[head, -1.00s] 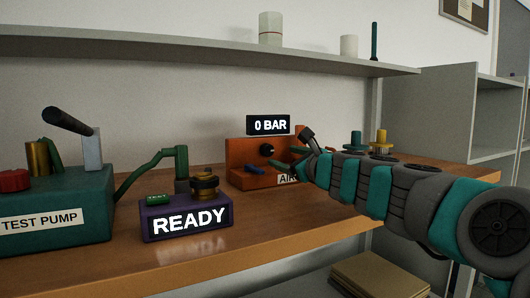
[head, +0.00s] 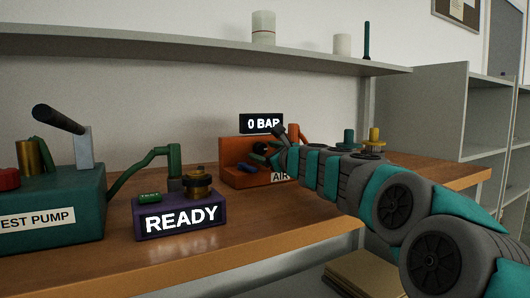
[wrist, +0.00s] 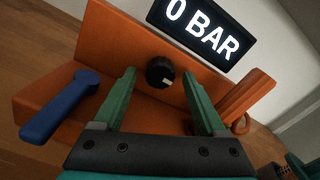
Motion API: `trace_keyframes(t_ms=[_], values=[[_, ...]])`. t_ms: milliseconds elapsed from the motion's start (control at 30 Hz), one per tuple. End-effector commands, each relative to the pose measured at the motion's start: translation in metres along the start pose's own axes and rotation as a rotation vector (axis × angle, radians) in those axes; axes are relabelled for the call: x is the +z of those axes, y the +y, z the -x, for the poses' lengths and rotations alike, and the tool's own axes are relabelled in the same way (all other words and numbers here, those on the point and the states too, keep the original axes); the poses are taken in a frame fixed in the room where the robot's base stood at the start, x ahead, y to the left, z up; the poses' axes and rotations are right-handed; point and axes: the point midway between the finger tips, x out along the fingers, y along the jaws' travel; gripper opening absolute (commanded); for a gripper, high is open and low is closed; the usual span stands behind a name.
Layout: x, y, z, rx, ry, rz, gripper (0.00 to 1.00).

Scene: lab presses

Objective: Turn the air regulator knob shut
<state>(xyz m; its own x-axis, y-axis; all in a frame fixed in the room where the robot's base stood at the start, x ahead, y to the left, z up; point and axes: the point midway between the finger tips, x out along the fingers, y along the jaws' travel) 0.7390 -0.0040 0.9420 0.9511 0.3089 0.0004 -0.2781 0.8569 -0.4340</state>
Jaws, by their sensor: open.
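The air regulator is an orange unit (head: 234,152) at the back of the bench, with a label reading "AIR" partly hidden by my arm. Its round black knob (wrist: 160,72) has a pale mark and sits on the upright orange panel (wrist: 105,40). My gripper (wrist: 162,84) is open, its two green fingers spread on either side of the knob in the wrist view, with nothing between them that I can see touching. A display above the panel (wrist: 208,30) reads "0 BAR". A blue lever (wrist: 60,108) lies at the left of the unit in the wrist view.
A purple box (head: 180,217) reading "READY" stands in front, left of the regulator. A green test pump (head: 50,200) with a raised lever is at far left. Green and yellow fittings (head: 374,138) stand behind my arm. A shelf (head: 180,48) runs above the bench.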

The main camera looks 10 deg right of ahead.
Motion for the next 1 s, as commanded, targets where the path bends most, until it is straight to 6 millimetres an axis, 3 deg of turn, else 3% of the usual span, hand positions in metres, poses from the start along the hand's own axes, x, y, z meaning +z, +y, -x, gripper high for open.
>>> trace_keyframes(t_ms=[67, 700, 1000], values=[[-0.0001, 0.0000, 0.0001, 0.000, 0.000, 0.000, 0.70], [-0.0002, 0.0002, 0.0003, 0.000, 0.000, 0.001, 0.00], [-0.0004, 0.0004, 0.0002, 0.001, 0.000, 0.014, 0.00]])
